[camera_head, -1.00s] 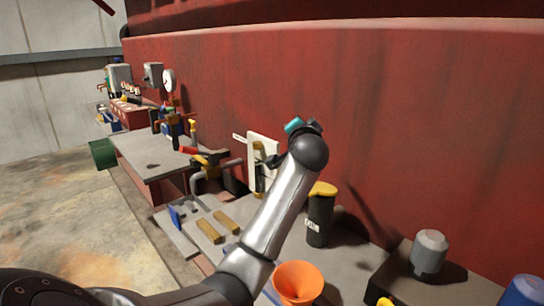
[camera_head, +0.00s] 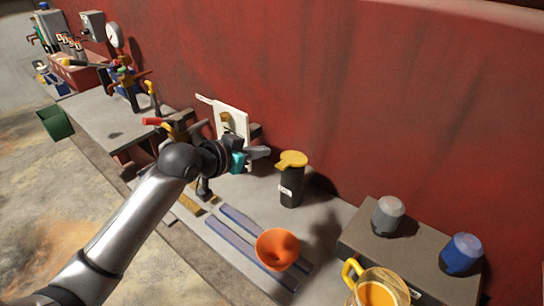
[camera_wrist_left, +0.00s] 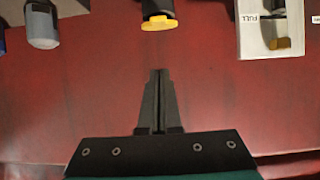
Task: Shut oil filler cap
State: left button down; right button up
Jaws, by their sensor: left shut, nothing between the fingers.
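The oil filler is a black upright cylinder (camera_head: 291,190) with a white label, in the middle of the head view. Its yellow cap (camera_head: 293,158) is over the top, with a lug on the left; I cannot tell whether it is fully seated. In the left wrist view the yellow cap (camera_wrist_left: 159,24) shows upside down at the top. My left gripper (camera_head: 267,151) points right, a little left of the cap in the head view. In the left wrist view its fingers (camera_wrist_left: 158,74) are shut and empty, apart from the cap. My right gripper is out of view.
An orange funnel (camera_head: 278,249) stands in front of the filler. A white plate (camera_head: 232,120) is behind my gripper. Grey (camera_head: 388,215) and blue (camera_head: 461,253) caps and a jug (camera_head: 378,290) are at right. The red wall (camera_head: 370,110) rises behind.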

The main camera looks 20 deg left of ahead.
pick_arm(q)
send_over(279, 167)
notch_tip(279, 167, down, 4)
jog(key=shift+w+d+r+b, duration=0.1)
jog(key=shift+b, duration=0.3)
jog(key=f, duration=0.4)
jog(key=shift+s, duration=0.35)
jog(key=shift+a, duration=0.2)
jog(key=f+b, duration=0.1)
jog(key=b, duration=0.1)
jog(key=f+t+b, duration=0.1)
jog(key=b, duration=0.1)
jog(key=shift+s+a, duration=0.1)
jog(key=shift+s, duration=0.25)
jog(key=shift+s+f, duration=0.15)
jog(key=shift+f, duration=0.35)
